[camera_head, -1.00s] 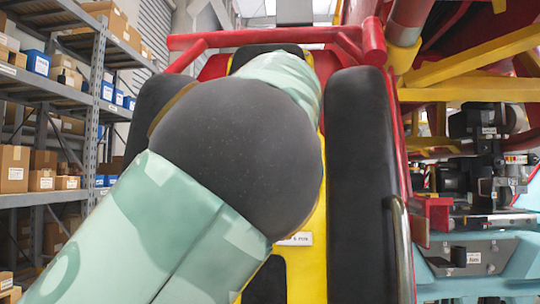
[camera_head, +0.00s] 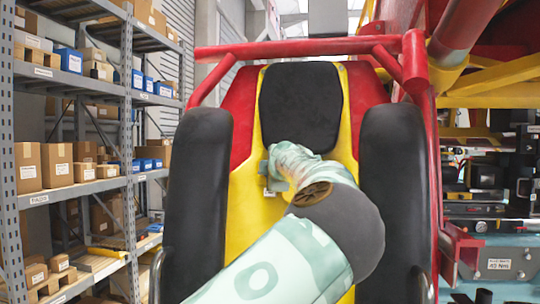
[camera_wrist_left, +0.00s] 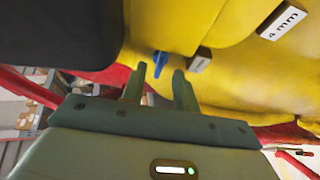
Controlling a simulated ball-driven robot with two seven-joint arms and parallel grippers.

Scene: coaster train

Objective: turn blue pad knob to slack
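The blue pad knob (camera_wrist_left: 159,63) is a small blue lever on the yellow seat shell (camera_wrist_left: 230,80), beside a small grey tag (camera_wrist_left: 200,60), in the left wrist view. My left gripper (camera_wrist_left: 160,68) is open, with one finger on each side of the knob. The knob's lower end shows between the fingertips; I cannot tell whether they touch it. In the head view my left gripper (camera_head: 270,172) is at the yellow shell, just below the left side of the black head pad (camera_head: 300,105). The knob is not visible there. My right gripper is not in view.
Black side pads (camera_head: 198,190) and (camera_head: 392,190) flank the seat, with a red tube frame (camera_head: 310,47) above. A white label reading 4 mm (camera_wrist_left: 283,20) is on the shell. Shelves of boxes (camera_head: 130,140) stand left; machinery (camera_head: 490,180) stands right.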

